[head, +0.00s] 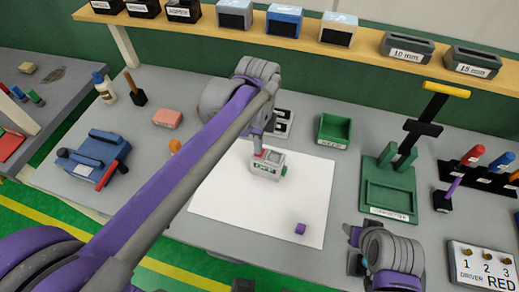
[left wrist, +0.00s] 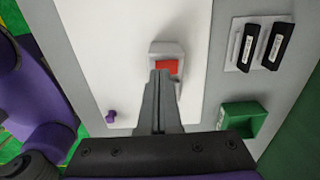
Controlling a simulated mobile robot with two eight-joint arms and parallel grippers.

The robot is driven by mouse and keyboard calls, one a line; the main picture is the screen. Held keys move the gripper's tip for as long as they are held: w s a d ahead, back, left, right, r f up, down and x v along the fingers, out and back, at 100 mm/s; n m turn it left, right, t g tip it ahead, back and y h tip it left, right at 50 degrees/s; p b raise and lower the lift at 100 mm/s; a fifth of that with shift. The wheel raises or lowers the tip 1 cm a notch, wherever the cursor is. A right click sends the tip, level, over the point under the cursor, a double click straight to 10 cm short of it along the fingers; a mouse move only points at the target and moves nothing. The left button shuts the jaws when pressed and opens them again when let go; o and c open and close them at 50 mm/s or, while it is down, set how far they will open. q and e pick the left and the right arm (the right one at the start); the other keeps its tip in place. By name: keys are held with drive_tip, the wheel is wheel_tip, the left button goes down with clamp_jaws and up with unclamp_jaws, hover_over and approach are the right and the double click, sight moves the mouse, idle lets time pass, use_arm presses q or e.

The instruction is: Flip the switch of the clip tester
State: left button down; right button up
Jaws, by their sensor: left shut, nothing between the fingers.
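The clip tester (head: 265,170) is a small grey box with a label on its front, standing on the white mat. A red switch (head: 260,154) is on its top, and a green part shows at its right side. In the left wrist view the red switch (left wrist: 167,67) lies just beyond the fingertips. My left gripper (head: 259,148) is shut and empty, its tips right at the tester's top by the switch. I cannot tell whether they touch it. The fingers (left wrist: 160,78) hide part of the tester. My right gripper (head: 357,262) is at the lower right, its fingers unclear.
A green bin (head: 334,131) and a holder with black clips (head: 281,123) stand behind. A green press (head: 390,190) stands right, a blue device (head: 93,155) left. The mat's front is mostly clear.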

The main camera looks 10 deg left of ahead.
use_arm(q)
drive_tip(key=shift+f+b, duration=0.5)
drive_tip(key=shift+f, duration=0.4)
use_arm(e)
drive_tip(key=shift+s+f, duration=0.25)
drive_tip(key=shift+f, duration=0.4)
use_arm(q)
drive_tip(key=shift+r+p, duration=2)
drive_tip(key=shift+r, duration=1.55)
drive_tip(key=shift+w, duration=0.1)
use_arm(e)
drive_tip(key=r, duration=0.1)
drive_tip(key=w+r, duration=0.1)
drive_tip(key=r, duration=0.1)
drive_tip(key=w+r, duration=0.1)
drive_tip(key=r, duration=0.1)
drive_tip(key=shift+w+r, duration=0.15)
drive_tip(key=shift+r, duration=0.05)
